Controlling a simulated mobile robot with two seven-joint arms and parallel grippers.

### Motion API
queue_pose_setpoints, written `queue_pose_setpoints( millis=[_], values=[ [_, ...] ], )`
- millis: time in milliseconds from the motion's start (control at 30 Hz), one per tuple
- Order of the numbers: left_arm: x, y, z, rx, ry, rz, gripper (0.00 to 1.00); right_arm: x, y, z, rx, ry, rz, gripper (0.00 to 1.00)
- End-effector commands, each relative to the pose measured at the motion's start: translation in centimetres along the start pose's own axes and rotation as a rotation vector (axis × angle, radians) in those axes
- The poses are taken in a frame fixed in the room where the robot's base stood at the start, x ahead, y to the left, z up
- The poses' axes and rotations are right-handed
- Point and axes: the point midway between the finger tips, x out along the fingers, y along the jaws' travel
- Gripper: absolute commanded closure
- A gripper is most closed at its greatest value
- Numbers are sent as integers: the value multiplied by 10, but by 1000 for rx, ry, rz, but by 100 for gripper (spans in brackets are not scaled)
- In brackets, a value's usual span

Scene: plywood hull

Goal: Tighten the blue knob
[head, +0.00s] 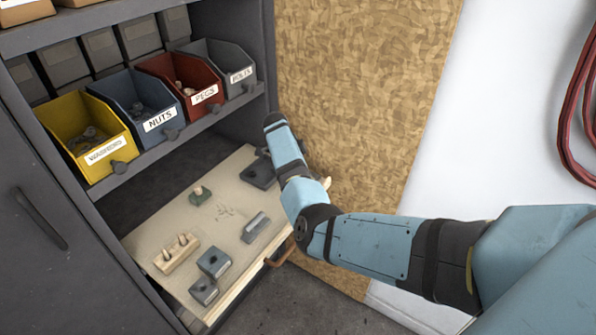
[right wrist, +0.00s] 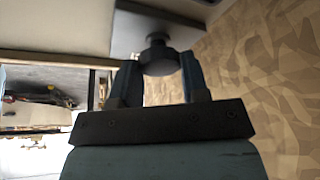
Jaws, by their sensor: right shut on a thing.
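The knob (right wrist: 158,58) looks dark, nearly black-blue, in the right wrist view. It is a lobed knob on a short stem against a dark block (right wrist: 128,38). My right gripper (right wrist: 160,72) has one finger on each side of the knob and is shut on it. In the head view my right arm reaches over the back right corner of the wooden board. A dark block (head: 257,174) shows there beside my arm. My arm hides the knob and the fingertips in that view. My left gripper is in neither view.
The pale pull-out board (head: 160,225) carries a peg block (head: 176,254), dark blocks (head: 214,262) and a small green block (head: 201,195). Labelled bins, including the yellow one (head: 90,145), stand on the shelf above. A plywood wall (head: 365,90) is close on the right.

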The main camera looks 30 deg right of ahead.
Motion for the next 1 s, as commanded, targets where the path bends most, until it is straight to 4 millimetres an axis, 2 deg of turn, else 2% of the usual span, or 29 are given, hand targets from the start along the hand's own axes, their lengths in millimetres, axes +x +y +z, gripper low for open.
queue_pose_setpoints(
  millis=[300,833,867,933,967,1000],
  values=[
    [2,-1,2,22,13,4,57,-2,-3,-2,110,0,40,82],
    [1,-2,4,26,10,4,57,-3,-3,-2,130,0,48,82],
    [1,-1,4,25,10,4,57,-3,-3,-2,130,0,48,54],
    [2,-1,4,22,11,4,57,-3,-3,-2,130,0,48,38],
    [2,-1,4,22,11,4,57,-2,-2,-2,130,0,48,33],
    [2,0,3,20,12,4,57,-2,-2,-2,129,0,49,33]
  ],
)
